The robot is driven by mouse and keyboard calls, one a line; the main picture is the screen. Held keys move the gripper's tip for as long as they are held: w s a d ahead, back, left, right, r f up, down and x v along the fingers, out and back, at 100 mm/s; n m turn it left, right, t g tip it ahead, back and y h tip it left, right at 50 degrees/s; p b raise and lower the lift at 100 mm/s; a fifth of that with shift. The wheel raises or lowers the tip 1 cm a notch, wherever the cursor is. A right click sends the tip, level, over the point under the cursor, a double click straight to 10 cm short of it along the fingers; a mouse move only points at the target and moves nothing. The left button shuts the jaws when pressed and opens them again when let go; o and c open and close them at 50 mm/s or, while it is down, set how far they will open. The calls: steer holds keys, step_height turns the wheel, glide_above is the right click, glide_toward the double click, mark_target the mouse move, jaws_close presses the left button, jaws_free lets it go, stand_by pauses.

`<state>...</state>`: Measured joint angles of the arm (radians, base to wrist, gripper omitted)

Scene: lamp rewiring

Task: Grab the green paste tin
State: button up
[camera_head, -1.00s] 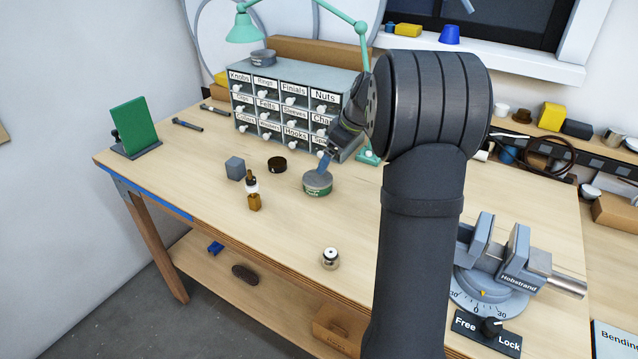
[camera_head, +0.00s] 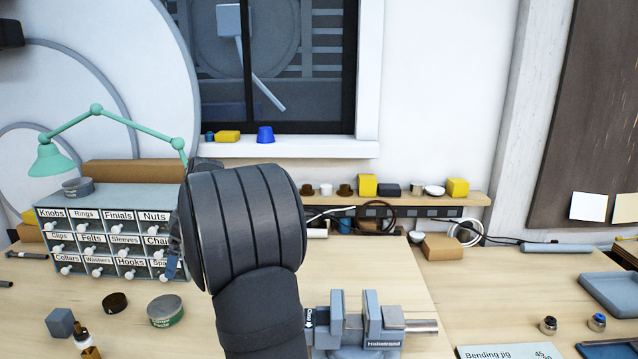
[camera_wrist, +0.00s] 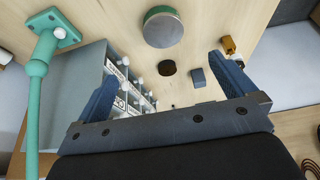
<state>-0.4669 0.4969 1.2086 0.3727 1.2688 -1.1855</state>
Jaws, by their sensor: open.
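The paste tin (camera_head: 166,311), a round grey tin with a green label band, stands upright on the bench left of my arm in the head view. In the wrist view the tin (camera_wrist: 163,28) shows at top centre, with its grey lid toward the camera. My gripper (camera_wrist: 163,70) is open and empty, its two blue fingers spread wide. The tin is beyond the fingertips, not between them. In the head view my gripper (camera_head: 173,266) is mostly hidden by my arm; one blue fingertip shows above the tin, apart from it.
The labelled drawer cabinet (camera_head: 104,240) and green lamp (camera_head: 48,160) are behind. A vise (camera_head: 362,325) stands right of my arm.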

steer(key=shift+s, duration=0.1)
stand_by(0.7)
steer(key=m+t+h, duration=0.1)
steer(key=m+t, duration=0.2)
steer(key=m, duration=0.6)
glide_above(164, 305)
steer(key=s+d, duration=0.2)
step_height(164, 305, down, 11)
steer(key=shift+a+r, duration=0.1)
steer(key=shift+x, duration=3.25)
steer(key=shift+w+r, duration=0.1)
steer(key=shift+w, duration=0.05)
steer(key=c, duration=1.1)
steer(key=shift+r, duration=0.1)
